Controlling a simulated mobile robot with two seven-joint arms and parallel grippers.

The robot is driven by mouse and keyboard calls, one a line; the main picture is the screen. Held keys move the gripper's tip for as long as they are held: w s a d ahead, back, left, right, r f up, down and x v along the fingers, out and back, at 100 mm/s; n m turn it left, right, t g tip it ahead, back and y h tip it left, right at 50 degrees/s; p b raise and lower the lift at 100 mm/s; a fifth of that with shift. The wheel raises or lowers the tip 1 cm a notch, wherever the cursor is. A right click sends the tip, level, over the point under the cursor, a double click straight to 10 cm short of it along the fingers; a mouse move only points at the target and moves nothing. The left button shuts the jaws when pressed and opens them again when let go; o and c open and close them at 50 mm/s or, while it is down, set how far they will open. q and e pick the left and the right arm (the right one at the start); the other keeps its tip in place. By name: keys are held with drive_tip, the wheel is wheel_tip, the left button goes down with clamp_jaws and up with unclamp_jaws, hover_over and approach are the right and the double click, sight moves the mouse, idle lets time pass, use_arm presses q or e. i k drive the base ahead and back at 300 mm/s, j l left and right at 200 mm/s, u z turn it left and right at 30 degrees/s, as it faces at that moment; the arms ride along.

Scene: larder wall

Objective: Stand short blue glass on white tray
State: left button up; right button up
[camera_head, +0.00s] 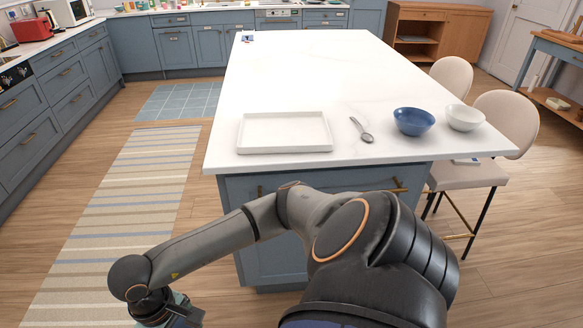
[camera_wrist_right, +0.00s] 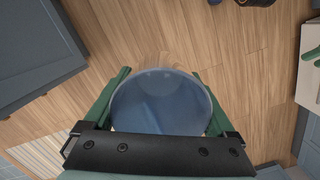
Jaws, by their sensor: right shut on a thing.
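The white tray (camera_head: 285,151) is rectangular and empty. It lies on the white island top, near the front left corner. The short blue glass (camera_wrist_right: 160,100) shows in the right wrist view, seen from above its round mouth. My right gripper (camera_wrist_right: 160,76) is shut on it, with a green finger on each side. Wooden floor shows beyond the glass, so it is held away from the island top. In the head view my right arm reaches across to the lower left, low in front of the island; its gripper is partly cut off at the bottom edge. My left gripper is not in view.
On the white island top (camera_head: 310,80), a spoon (camera_head: 362,130), a blue bowl (camera_head: 414,121) and a white bowl (camera_head: 464,117) stand right of the tray. Chairs (camera_head: 466,173) stand at the island's right side. The island's middle is clear. A striped rug (camera_head: 130,200) lies left.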

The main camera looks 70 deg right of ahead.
sight(312, 132)
drive_tip(key=l+z, duration=0.65)
drive_tip(key=z, duration=0.15)
drive_tip(key=i+l+z, duration=0.15)
drive_tip(key=l, duration=0.2)
drive_tip(key=i+l+z, duration=0.1)
drive_tip(key=l, duration=0.3)
